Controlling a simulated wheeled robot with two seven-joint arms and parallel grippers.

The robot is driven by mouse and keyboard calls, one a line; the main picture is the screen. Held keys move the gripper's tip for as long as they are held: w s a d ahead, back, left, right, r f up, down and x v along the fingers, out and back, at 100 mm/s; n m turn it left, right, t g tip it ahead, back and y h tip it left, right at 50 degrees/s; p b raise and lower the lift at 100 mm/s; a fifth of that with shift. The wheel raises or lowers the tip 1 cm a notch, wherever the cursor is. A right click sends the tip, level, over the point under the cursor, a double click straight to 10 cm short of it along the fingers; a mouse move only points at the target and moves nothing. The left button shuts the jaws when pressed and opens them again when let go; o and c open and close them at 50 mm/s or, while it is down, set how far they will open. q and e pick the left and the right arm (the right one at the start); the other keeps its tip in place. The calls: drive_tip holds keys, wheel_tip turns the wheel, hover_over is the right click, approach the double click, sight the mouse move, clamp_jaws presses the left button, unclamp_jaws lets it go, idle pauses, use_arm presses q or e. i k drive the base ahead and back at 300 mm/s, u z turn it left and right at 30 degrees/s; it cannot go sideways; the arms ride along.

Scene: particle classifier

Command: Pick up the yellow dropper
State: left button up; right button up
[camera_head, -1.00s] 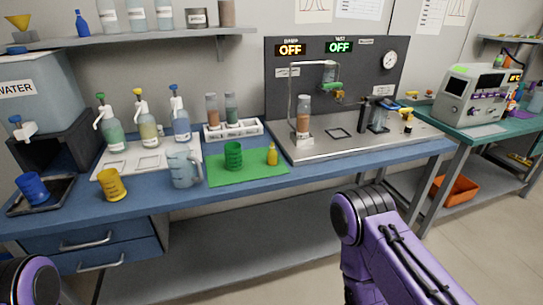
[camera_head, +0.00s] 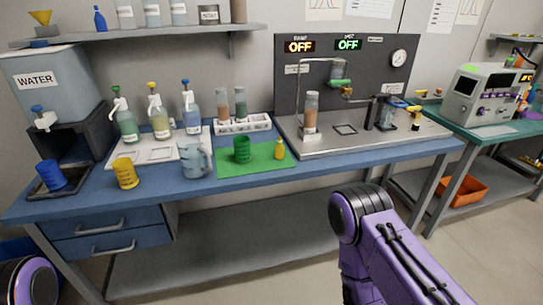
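The yellow dropper (camera_head: 280,150) stands upright on the right part of the green mat (camera_head: 258,169), on the blue workbench. A green beaker (camera_head: 242,150) stands on the same mat to its left. My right arm shows at the lower right, in front of the bench, with its gripper outside the view. Only a small part of my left arm shows at the lower left corner, and its gripper is also outside the view. Nothing hides the dropper.
A clear pitcher (camera_head: 195,161) stands left of the mat, and a yellow beaker (camera_head: 125,173) farther left. A white tube rack (camera_head: 243,127) is behind the mat. The metal apparatus base (camera_head: 370,142) lies to the right. The bench's front edge near the mat is clear.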

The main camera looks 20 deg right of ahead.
sight(279, 149)
drive_tip(key=u, duration=0.5)
drive_tip(key=k, duration=1.2)
drive_tip(key=z, duration=0.2)
drive_tip(key=i, duration=0.6)
drive_tip(key=z, duration=0.7)
drive_tip(key=i, duration=0.85)
drive_tip(key=u, duration=0.25)
